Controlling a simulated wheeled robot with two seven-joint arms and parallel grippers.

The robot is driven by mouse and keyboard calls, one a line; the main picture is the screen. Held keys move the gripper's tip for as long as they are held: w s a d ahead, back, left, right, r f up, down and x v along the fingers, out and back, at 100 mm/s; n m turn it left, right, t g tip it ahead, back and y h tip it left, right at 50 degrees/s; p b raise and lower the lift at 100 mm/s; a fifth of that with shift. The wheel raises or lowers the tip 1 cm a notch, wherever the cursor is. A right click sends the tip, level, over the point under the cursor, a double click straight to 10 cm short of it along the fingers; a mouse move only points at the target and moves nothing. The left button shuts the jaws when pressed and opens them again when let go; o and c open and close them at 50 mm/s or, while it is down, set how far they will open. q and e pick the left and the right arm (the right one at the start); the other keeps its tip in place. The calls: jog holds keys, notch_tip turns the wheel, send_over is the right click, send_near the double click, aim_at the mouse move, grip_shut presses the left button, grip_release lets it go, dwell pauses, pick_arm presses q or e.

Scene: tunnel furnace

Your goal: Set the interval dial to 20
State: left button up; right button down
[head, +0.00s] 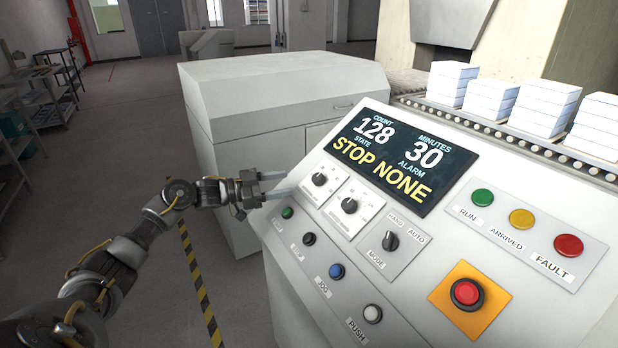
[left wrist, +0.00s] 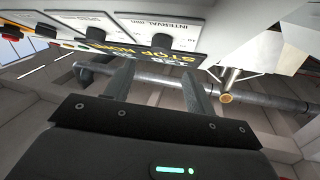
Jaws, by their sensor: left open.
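The interval dial is a black knob on a white plate (head: 319,180) at the upper left of the sloped control panel. In the left wrist view the knob (left wrist: 162,42) shows under the label INTERVAL min. My left gripper (head: 286,184) is open and empty, just left of this dial, its fingers pointing at it. In the left wrist view the fingers (left wrist: 158,74) stand apart, with the knob beyond the gap between them; no contact is visible. The dial's pointer is too small to read. The display (head: 400,160) reads MINUTES 30. My right gripper is out of view.
The speed dial (head: 350,205) sits close beside the interval dial, with the mode switch (head: 390,241) further right. Several push buttons line the panel's lower edge. A red stop button (head: 467,292) is at right. A pale cabinet (head: 270,100) stands behind my left gripper.

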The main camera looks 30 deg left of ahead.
aim_at(315, 180)
pick_arm(q)
jog(key=p+x, duration=0.1)
jog(key=x, duration=0.6)
jog(key=shift+w+d+p, duration=0.1)
jog(key=shift+w+p, duration=0.1)
jog(key=shift+p, duration=0.1)
jog(key=shift+w+d+f, duration=0.1)
jog(key=shift+w+d, duration=0.4)
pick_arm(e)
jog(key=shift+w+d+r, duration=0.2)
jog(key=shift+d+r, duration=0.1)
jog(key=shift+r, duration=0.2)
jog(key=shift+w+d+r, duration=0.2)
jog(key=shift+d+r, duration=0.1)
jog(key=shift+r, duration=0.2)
